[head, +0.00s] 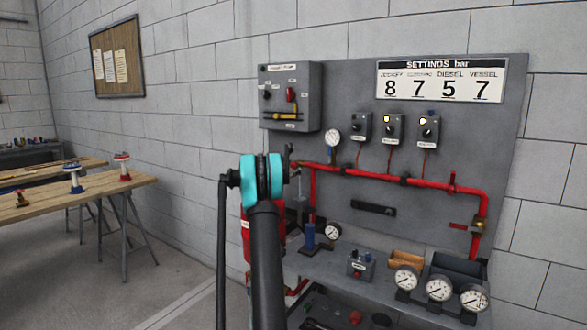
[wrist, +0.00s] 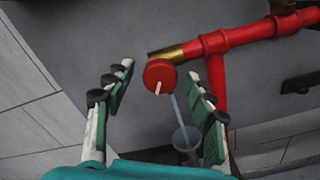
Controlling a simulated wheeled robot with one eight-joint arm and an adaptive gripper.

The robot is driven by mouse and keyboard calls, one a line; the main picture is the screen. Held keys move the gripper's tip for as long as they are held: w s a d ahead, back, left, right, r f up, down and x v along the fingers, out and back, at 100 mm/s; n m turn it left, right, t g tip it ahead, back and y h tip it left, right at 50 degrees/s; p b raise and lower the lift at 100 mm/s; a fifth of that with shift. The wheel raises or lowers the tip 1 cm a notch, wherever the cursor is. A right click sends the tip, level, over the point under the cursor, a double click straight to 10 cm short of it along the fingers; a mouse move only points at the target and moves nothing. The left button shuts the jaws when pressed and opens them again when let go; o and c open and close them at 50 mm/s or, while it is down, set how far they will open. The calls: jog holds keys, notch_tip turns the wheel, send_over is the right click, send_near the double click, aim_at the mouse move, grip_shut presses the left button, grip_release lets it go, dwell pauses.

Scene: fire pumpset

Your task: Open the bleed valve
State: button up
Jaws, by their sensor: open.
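The bleed valve (wrist: 160,75) shows in the wrist view as a round red knob with a white pointer mark, below the brass end of a red pipe. A thin pale blue stream (wrist: 178,112) runs from beneath the knob down to a grey cup-like funnel (wrist: 186,138). My gripper (wrist: 160,71) is open, one finger on each side of the knob, with visible gaps. I cannot tell how far short of the knob the fingertips are in depth. In the head view my arm and its teal joint largely hide the valve.
A red pipe (head: 375,174) crosses the grey panel (head: 345,220) to the right of my arm. Gauges (head: 438,288) and a small bin (head: 406,259) stand on the ledge below. A wooden table (head: 65,190) is at the left, with open floor between.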

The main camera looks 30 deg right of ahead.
jog(key=v, duration=1)
